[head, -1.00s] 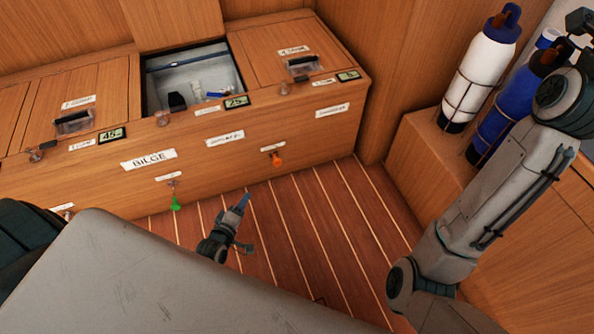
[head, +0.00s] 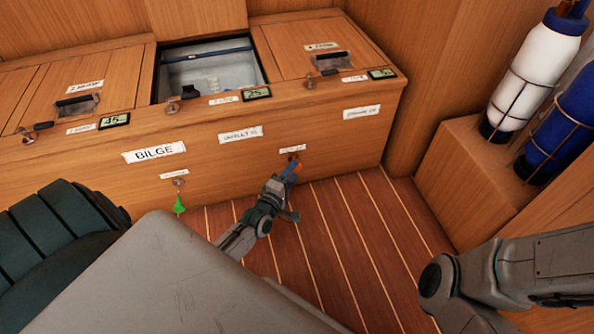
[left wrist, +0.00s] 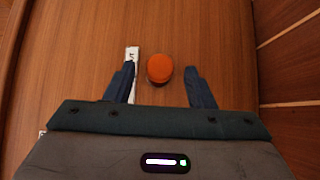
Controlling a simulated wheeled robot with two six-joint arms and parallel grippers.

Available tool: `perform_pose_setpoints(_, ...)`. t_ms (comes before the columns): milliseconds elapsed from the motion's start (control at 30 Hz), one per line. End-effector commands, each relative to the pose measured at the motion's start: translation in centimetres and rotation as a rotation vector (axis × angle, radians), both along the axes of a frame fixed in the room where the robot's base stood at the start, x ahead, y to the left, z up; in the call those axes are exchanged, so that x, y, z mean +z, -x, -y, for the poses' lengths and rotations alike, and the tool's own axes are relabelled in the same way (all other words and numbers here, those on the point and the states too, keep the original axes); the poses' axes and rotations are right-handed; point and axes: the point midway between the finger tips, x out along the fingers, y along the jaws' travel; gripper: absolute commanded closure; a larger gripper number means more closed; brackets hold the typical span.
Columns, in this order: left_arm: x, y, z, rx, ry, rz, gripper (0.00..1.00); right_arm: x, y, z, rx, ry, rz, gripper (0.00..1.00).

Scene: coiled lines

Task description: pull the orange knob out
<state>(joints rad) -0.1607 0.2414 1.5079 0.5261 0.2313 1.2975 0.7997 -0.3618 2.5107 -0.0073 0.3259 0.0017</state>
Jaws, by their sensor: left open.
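The orange knob (head: 298,167) sits on the front of the wooden locker, under a small white label. In the head view my left gripper (head: 291,171) is at the knob and covers most of it. In the left wrist view the round orange knob (left wrist: 160,68) lies between the two dark fingertips of my left gripper (left wrist: 160,74). The gripper is open, with a gap showing on each side of the knob. My right arm shows at the lower right, but its gripper is out of view.
A green tag (head: 179,204) hangs from the locker front at the left, below the BILGE label (head: 154,152). An open hatch (head: 205,75) is in the locker top. White (head: 532,62) and blue (head: 566,125) bottles stand at right. The striped floor (head: 365,235) is clear.

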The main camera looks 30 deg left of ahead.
Motion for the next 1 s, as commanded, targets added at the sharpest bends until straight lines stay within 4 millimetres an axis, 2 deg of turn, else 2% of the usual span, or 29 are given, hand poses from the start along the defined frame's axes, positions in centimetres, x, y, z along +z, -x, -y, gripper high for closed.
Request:
perform_pose_setpoints(33, -0.1, -0.9, -0.1, 0.000, 0.000, 0.002, 0.51, -0.5, -0.1, 0.0, 0.000, 0.001, -0.004, 1.00)
perform_pose_setpoints(200, -0.1, -2.6, -0.2, 0.000, -0.002, 0.000, 0.51, -0.9, -0.3, 0.0, 0.003, 0.004, -0.015, 1.00)
perform_pose_setpoints(567, 0.0, -3.2, -0.2, 0.000, -0.002, -0.001, 0.51, -0.9, -0.4, 0.0, 0.003, 0.004, -0.019, 1.00)
perform_pose_setpoints(800, 0.0, -3.1, -0.2, 0.000, -0.002, -0.001, 0.96, -0.9, -0.3, 0.0, 0.003, 0.004, -0.018, 1.00)
perform_pose_setpoints(833, 0.0, -3.1, -0.2, 0.000, -0.002, -0.001, 1.00, -0.9, -0.3, 0.0, 0.003, 0.004, -0.018, 1.00)
perform_pose_setpoints(1000, 0.0, -2.9, 0.0, 0.000, -0.001, -0.002, 1.00, -0.8, -0.3, 0.0, 0.003, 0.004, -0.018, 1.00)
